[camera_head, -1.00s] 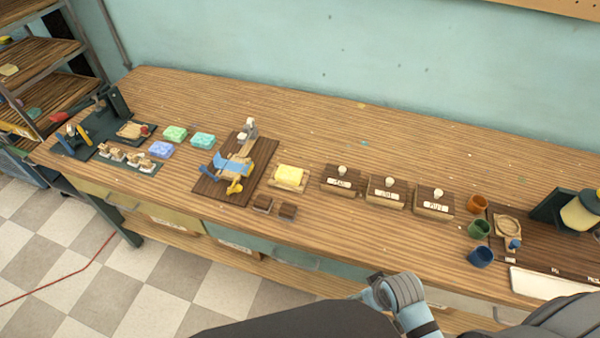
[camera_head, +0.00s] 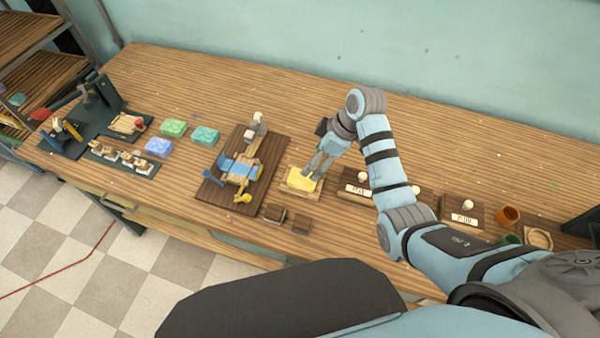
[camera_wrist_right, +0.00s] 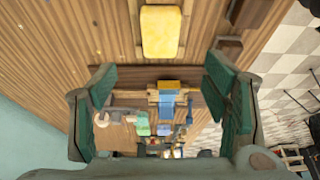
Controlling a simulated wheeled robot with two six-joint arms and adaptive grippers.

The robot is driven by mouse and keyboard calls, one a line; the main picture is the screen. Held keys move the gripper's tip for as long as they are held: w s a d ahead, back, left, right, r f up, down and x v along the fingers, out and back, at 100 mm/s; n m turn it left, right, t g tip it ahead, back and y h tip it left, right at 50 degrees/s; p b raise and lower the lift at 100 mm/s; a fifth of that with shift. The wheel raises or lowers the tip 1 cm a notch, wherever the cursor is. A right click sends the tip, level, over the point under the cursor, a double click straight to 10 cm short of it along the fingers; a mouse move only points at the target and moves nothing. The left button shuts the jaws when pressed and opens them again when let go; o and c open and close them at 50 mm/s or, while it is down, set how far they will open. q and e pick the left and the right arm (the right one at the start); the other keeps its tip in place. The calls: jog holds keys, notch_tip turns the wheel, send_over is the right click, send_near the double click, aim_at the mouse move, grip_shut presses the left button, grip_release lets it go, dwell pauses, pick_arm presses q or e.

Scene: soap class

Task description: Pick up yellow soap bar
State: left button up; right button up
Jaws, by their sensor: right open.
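The yellow soap bar (camera_head: 301,179) lies on a small wooden tray (camera_head: 288,187) on the bench, partly hidden by my right gripper in the head view. My right gripper (camera_head: 316,168) is over the soap's right side, coming from the upper right. In the right wrist view the soap (camera_wrist_right: 162,32) is at the top, beyond the open fingers (camera_wrist_right: 160,92) and not between them. Nothing is held. My left gripper is in neither view.
Left of the soap is a dark board (camera_head: 215,192) with a blue and yellow device. Two small dark blocks (camera_head: 288,218) sit in front. Labelled boxes (camera_head: 462,212) stand to the right. Green (camera_head: 173,128), teal (camera_head: 205,135) and blue (camera_head: 158,147) soap bars lie further left.

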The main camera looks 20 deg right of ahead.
send_over(303, 177)
jog(key=s+d, duration=0.2)
jog(key=f, duration=0.4)
jog(key=shift+w+a+f+b, duration=0.1)
jog(key=shift+a+f+b, duration=0.15)
jog(key=shift+f+b, duration=0.15)
jog(key=x, duration=0.2)
jog(key=b+x, duration=0.1)
jog(key=x, duration=0.2)
jog(key=shift+w+d+f, duration=0.2)
jog(key=shift+w+f, duration=0.15)
jog(key=shift+w, duration=0.05)
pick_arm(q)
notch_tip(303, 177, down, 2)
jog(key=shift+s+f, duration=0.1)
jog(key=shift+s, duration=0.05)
pick_arm(e)
jog(key=shift+s+r, duration=0.1)
jog(key=shift+r, duration=0.05)
jog(key=shift+c, duration=1.3)
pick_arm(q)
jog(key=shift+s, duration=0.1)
pick_arm(e)
jog(key=c, duration=1)
jog(key=shift+c, duration=0.2)
